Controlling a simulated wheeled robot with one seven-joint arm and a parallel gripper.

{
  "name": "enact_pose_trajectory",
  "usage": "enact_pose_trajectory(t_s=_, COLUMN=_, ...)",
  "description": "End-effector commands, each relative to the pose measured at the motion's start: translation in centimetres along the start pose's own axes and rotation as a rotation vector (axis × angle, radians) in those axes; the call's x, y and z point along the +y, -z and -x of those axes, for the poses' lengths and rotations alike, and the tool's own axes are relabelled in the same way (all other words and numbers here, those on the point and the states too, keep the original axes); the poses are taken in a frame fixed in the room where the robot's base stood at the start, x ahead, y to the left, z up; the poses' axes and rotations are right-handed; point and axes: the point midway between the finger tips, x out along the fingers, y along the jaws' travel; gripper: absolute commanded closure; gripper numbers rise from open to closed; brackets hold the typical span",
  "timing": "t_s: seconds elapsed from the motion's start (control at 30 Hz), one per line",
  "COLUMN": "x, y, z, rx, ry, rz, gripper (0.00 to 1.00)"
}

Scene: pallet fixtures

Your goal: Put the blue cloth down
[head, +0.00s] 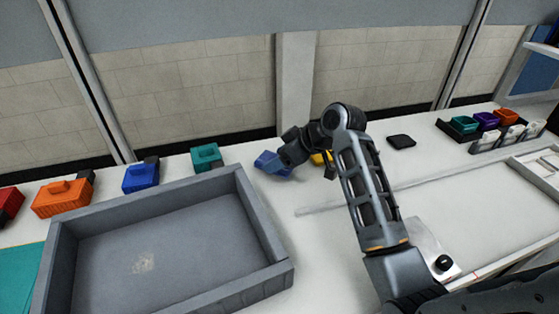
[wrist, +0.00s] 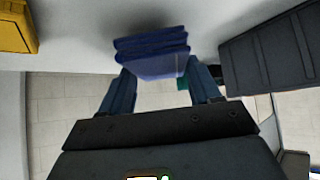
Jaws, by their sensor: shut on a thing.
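The blue cloth (wrist: 150,55) is a folded, layered block between the two fingers of my gripper (wrist: 160,88) in the wrist view. My gripper is shut on it. In the head view the cloth (head: 272,164) shows at the end of my arm, over the white table behind the grey tray's right corner. My gripper (head: 284,160) is partly hidden there by its own wrist. I cannot tell whether the cloth touches the table surface.
A large, nearly empty grey tray (head: 262,222) fills the left front. Teal (head: 206,156), blue (head: 140,177) and orange (head: 62,197) boxes line the back left. A yellow thing (head: 320,158) sits just right of my gripper. A black pad (head: 401,141) lies farther right.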

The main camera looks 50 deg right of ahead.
Motion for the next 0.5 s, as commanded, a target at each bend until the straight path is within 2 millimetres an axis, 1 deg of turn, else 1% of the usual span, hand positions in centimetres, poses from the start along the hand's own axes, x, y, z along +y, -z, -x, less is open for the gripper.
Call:
enact_pose_trajectory(t_s=0.03, x=-0.03, y=-0.45, z=-0.43, rx=-0.002, ry=0.002, rz=-0.002, gripper=0.86)
enact_pose_trajectory(t_s=0.13, x=-0.02, y=-0.89, z=-0.95, rx=0.000, ry=0.001, rz=0.000, gripper=0.86)
enact_pose_trajectory(t_s=0.5, x=-0.02, y=-1.20, z=-1.25, rx=0.000, ry=0.000, rz=0.001, gripper=0.86)
